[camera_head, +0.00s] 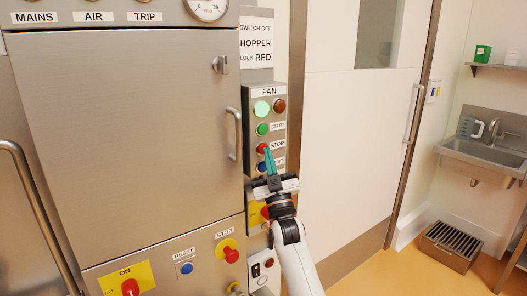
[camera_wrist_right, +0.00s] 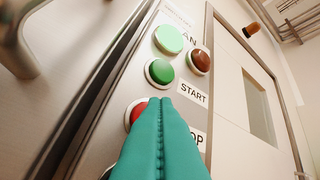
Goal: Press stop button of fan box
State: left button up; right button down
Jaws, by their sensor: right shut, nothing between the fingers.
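The fan box (camera_head: 283,109) is a grey panel beside the steel cabinet, labelled FAN. Its red stop button (camera_head: 262,148) sits below the green start button (camera_head: 262,130), next to a STOP label. My right gripper (camera_head: 268,155) is shut, its teal fingers together with nothing between them, tips at the stop button. In the wrist view the red stop button (camera_wrist_right: 136,112) is partly hidden behind the fingers (camera_wrist_right: 160,106). I cannot tell whether they touch it. The lit pale green lamp (camera_head: 262,108) is above the start button. My left gripper is not in view.
A brown-red lamp (camera_head: 280,105) is beside the green one. A blue button (camera_head: 262,167) sits just under the stop button, partly hidden by my gripper. The cabinet handle (camera_head: 234,134) stands out to the left. A separate red stop button (camera_head: 231,254) is on the lower cabinet panel.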

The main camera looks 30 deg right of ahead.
jog(key=shift+w, duration=0.35)
dwell(0.7)
jog(key=shift+s, duration=0.15)
dwell(0.3)
jog(key=shift+s, duration=0.65)
jog(key=s+p, duration=0.1)
jog(key=s, duration=0.1)
jog(key=s+p, duration=0.1)
jog(key=s, duration=0.2)
jog(key=shift+d, duration=0.2)
dwell(0.7)
